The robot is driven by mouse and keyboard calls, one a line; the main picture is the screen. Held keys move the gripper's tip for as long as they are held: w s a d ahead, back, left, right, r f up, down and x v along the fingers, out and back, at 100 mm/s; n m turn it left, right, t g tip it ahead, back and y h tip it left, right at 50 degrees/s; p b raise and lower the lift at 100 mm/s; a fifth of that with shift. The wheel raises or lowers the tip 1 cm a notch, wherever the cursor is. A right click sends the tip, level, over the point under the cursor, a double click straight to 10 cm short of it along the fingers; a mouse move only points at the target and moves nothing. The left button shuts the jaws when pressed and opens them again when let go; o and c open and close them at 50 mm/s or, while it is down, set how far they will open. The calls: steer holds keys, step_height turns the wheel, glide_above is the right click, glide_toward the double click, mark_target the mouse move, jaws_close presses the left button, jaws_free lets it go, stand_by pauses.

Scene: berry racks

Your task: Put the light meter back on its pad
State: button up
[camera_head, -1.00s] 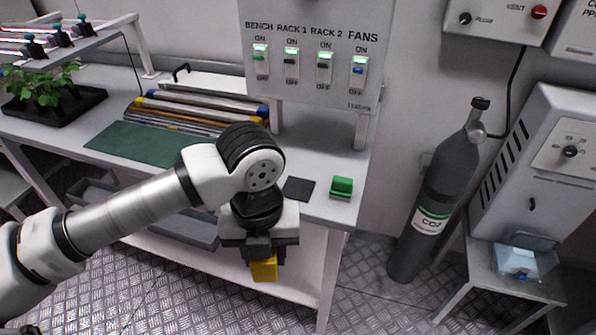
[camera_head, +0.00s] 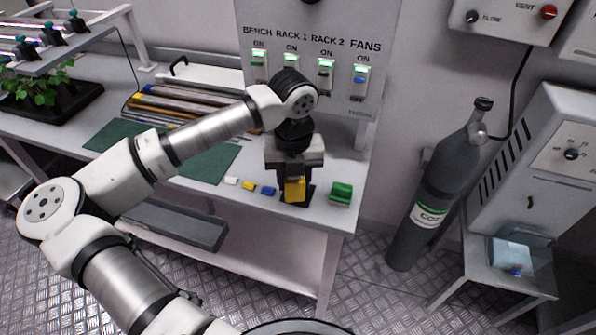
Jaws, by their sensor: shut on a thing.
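The light meter is a yellow block (camera_head: 295,190) held upright under my gripper (camera_head: 294,178). My gripper is shut on its upper part and points down at the bench's front right. A dark square pad (camera_head: 307,196) lies on the bench, and the meter covers much of it from this view. The meter's lower end appears over the pad; I cannot tell whether it touches.
A green block (camera_head: 341,193) stands just right of the pad. Small white (camera_head: 231,181), yellow (camera_head: 248,185) and blue (camera_head: 268,191) pieces lie to its left. The switch panel (camera_head: 310,62) stands close behind. A green mat (camera_head: 205,165) lies further left.

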mark_target(298, 181)
steer(key=shift+w+d, duration=0.3)
steer(key=shift+w, duration=0.65)
steer(key=f+p, duration=0.2)
steer(key=f, duration=0.1)
steer(key=shift+w+d, duration=0.1)
steer(key=shift+w, duration=0.3)
steer(key=shift+f, duration=0.3)
steer(key=shift+f, duration=0.15)
steer(key=o, duration=1.1)
steer(key=shift+o, duration=0.2)
